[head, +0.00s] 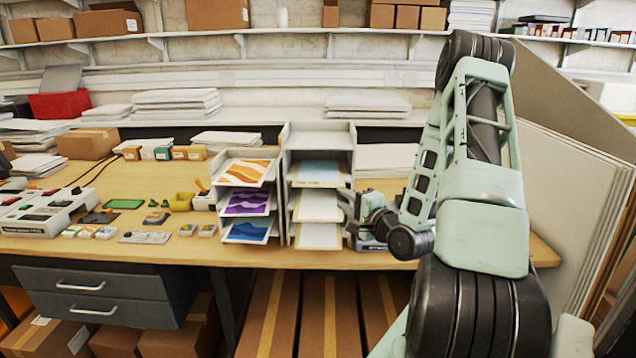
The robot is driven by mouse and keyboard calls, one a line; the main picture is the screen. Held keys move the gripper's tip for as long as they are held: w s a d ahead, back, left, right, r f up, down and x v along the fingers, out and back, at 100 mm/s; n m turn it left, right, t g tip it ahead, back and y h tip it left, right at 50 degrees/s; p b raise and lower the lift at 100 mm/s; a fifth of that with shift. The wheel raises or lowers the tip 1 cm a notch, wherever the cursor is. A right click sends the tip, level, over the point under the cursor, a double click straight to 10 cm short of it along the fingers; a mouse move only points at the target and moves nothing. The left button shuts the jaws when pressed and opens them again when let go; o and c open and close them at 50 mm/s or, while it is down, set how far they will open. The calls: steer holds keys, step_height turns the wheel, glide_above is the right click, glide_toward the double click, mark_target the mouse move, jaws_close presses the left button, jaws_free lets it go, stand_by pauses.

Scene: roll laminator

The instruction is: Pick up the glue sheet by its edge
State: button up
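A white tray rack with two columns stands on the wooden workbench. In the right column, a pale blue sheet (319,170) lies on the upper shelf above a small yellowish label that I cannot read clearly; it may be the glue sheet. Plain white sheets lie on the middle shelf (318,207) and the lower shelf (319,237). My gripper (349,206) is at the right side of this column, near the middle shelf's height. Its fingers are small and partly hidden by my own arm, so their opening and any contact are unclear.
The left column holds orange (246,173), purple (245,202) and blue (247,230) patterned sheets. A white machine (42,212) and small items cover the left bench. Large boards (565,200) lean at the right. Boxes (300,310) lie below the bench.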

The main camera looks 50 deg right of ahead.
mark_target(320, 184)
steer(key=b+x, duration=0.1)
steer(key=x, duration=0.2)
steer(key=b+x, duration=0.2)
steer(key=x, duration=0.2)
steer(key=b+x, duration=0.1)
steer(key=x, duration=0.3)
steer(key=shift+d+f, duration=0.1)
steer(key=shift+d, duration=0.35)
steer(key=shift+w+d+f, duration=0.1)
steer(key=shift+w+f, duration=0.05)
steer(key=shift+w, duration=0.4)
jaws_close()
